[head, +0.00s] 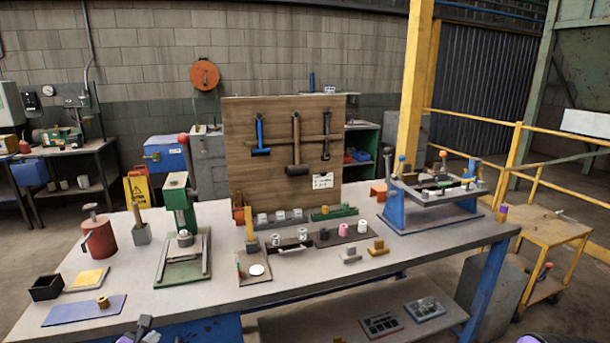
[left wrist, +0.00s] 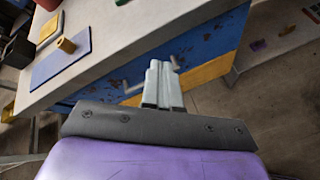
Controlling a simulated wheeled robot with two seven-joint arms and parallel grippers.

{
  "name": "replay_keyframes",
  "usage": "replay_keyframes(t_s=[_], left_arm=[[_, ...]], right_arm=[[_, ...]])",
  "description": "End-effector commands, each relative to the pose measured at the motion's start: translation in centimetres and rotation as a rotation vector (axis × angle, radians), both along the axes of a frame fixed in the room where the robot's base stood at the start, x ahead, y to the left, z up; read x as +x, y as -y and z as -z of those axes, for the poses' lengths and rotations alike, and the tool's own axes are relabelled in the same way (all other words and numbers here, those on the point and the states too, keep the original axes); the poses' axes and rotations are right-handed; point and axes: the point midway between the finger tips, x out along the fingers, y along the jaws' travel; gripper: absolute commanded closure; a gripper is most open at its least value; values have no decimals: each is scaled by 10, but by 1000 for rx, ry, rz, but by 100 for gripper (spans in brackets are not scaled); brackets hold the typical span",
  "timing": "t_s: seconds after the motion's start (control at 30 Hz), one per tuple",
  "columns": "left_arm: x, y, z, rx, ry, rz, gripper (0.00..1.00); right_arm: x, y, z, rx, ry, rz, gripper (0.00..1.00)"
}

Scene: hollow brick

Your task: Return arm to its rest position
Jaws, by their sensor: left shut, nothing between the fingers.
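My left gripper (head: 141,332) shows at the bottom edge of the head view, low in front of the workbench (head: 330,270). In the left wrist view its two pale fingers (left wrist: 163,86) are pressed together with nothing between them. Behind them is the blue and yellow front of the bench. The fingers appear apart from the bench. My right gripper is not recognisable in either view; only a dark and purple piece, perhaps of my right arm, shows at the bottom right of the head view.
A blue mat (head: 84,311) with a small brass cylinder (head: 103,302) lies at the bench's near left corner, beside a black box (head: 46,287). A green press (head: 181,220) stands behind. A yellow cart (head: 545,240) is at right. The bench's front edge is close to my left gripper.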

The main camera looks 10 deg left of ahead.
Motion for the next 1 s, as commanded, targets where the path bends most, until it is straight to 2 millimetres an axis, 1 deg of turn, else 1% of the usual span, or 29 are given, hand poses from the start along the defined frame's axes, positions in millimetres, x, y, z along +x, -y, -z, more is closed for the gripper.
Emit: replay_keyframes(t_s=[0.03, 0.17, 0.2, 0.27, 0.3, 0.37, 0.4, 0.43, 0.47, 0.5, 0.57, 0.6, 0.7, 0.8, 0.83, 0.9, 1.0], left_arm=[[-1, 18, 9, 53, -51, 72, 100], [-10, 61, 38, 203, -193, 269, 100], [-17, 75, 50, 255, -242, 340, 100], [-29, 96, 68, 343, -323, 457, 100], [-41, 109, 83, 408, -384, 543, 100], [-64, 129, 106, 517, -482, 693, 100], [-83, 139, 122, 595, -551, 798, 100], [-98, 145, 134, 655, -603, 877, 100], [-113, 149, 144, 712, -653, 954, 100], [-134, 152, 157, 788, -717, 1055, 100], [-164, 151, 173, 897, -807, 1199, 100], [-184, 149, 181, 966, -863, 1292, 100], [-224, 137, 194, 1121, -978, 1484, 100], [-248, 126, 200, 1239, -1043, 1626, 100], [-253, 124, 201, 1268, -1054, 1660, 100], [-259, 122, 203, 1317, -1064, 1720, 100], [-265, 126, 205, 1344, -1064, 1767, 100]], right_arm=[[0, 0, 0, 0, 0, 0, 57], [0, 0, 0, 0, 0, 0, 57], [0, 0, 0, 0, 0, 0, 57], [0, 0, 0, 0, 0, 0, 57], [0, 0, 0, 0, 0, 0, 57], [0, 0, 0, 0, 0, 0, 57], [0, 0, 0, 0, 0, 0, 57], [0, 0, 0, 0, 0, 0, 57], [0, 0, 0, 0, 0, 0, 57], [0, 0, 0, 0, 0, 0, 57], [0, 0, 0, 0, 0, 0, 57], [0, 0, 0, 0, 0, 0, 57], [0, 0, 0, 0, 0, 0, 57], [0, 0, 0, 0, 0, 0, 57], [0, 0, 0, 0, 0, 0, 57], [0, 0, 0, 0, 0, 0, 57], [0, 0, 0, 0, 0, 0, 57]])
